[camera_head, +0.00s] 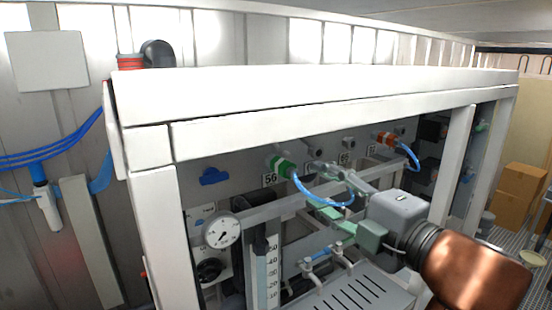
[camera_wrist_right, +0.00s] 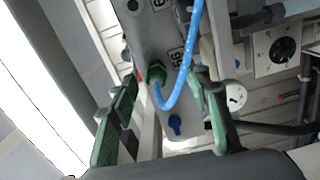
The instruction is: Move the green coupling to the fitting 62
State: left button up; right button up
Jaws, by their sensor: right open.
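The green coupling (camera_head: 283,167) sits on a fitting of the grey panel beside label 56 (camera_head: 270,180), with a blue hose looping from it to the right. In the right wrist view the green coupling (camera_wrist_right: 156,76) shows between the fingers, with the hose in front. My right gripper (camera_head: 328,192) is open and empty, in front of the panel, right of and below the coupling. Its spread green fingers also show in the wrist view (camera_wrist_right: 163,80). Small fittings (camera_head: 311,143) line the panel to the right; I cannot read 62 clearly on any label. My left gripper is not in view.
A red-orange coupling (camera_head: 386,139) with its own blue hose sits further right. A white frame beam (camera_head: 330,110) runs above the panel. A rail with a round gauge (camera_head: 221,231) crosses below the coupling. Cardboard boxes (camera_head: 520,185) stand far right.

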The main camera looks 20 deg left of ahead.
aim_at(294, 174)
jog(key=shift+s+a+r+n, duration=0.2)
jog(key=shift+s+r, duration=0.1)
jog(key=shift+s, duration=0.25)
jog(key=shift+s+a+r+n, duration=0.1)
jog(key=shift+s+r+n, duration=0.15)
jog(key=shift+s, duration=0.25)
jog(key=shift+a+r, duration=0.1)
jog(key=x, duration=0.7)
jog(key=shift+a+p, duration=0.1)
jog(key=shift+p, duration=0.3)
jog(key=shift+x, duration=0.9)
jog(key=shift+p, duration=0.4)
jog(key=shift+c, duration=0.3)
grip_shut()
jog(key=shift+s, duration=0.15)
